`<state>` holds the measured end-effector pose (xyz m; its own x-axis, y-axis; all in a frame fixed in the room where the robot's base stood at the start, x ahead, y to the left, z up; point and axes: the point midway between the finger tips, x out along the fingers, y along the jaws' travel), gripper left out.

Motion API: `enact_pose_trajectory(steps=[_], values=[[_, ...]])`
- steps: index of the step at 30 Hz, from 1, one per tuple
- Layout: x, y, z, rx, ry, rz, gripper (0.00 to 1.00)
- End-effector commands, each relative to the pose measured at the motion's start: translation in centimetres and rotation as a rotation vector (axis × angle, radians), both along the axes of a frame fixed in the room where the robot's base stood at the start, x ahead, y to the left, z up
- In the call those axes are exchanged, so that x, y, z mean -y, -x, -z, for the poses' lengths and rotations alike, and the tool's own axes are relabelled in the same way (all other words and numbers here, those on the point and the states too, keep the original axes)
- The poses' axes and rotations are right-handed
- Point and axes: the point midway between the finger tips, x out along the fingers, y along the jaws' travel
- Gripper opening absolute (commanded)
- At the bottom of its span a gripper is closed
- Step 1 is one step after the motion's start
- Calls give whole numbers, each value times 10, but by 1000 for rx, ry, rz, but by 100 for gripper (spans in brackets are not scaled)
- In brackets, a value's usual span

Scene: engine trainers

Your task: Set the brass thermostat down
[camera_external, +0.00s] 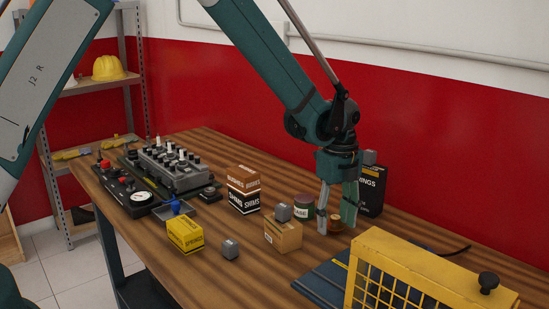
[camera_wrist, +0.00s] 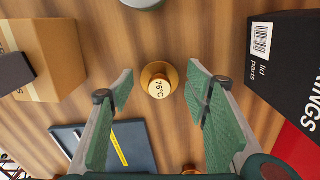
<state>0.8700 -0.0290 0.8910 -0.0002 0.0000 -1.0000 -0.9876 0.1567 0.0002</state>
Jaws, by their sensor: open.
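The brass thermostat (camera_wrist: 159,83) stands on the wooden table, its round top marked 76°C facing up in the wrist view. In the outside view it (camera_external: 336,222) shows partly between the fingers. My gripper (camera_wrist: 160,76) is open, with one finger on each side of the thermostat and a visible gap to both. In the outside view my gripper (camera_external: 335,229) points straight down with its fingertips close to the table top. Another small brass-coloured piece (camera_wrist: 192,169) is partly cut off at the bottom of the wrist view.
A cardboard box (camera_external: 283,235) with a grey block on it stands left of my gripper. A dark green tin (camera_external: 304,206) and a tall black box (camera_external: 371,191) are close by. A dark blue mat (camera_external: 323,284) and yellow cage (camera_external: 420,278) are in front.

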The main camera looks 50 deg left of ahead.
Motion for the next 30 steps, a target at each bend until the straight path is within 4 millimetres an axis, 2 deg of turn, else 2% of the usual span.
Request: enact_pose_trajectory(steps=[7,21,30], values=[[0,1,-29,0,0,0,47],[0,0,-100,0,0,0,47],[0,0,-116,0,0,0,47]])
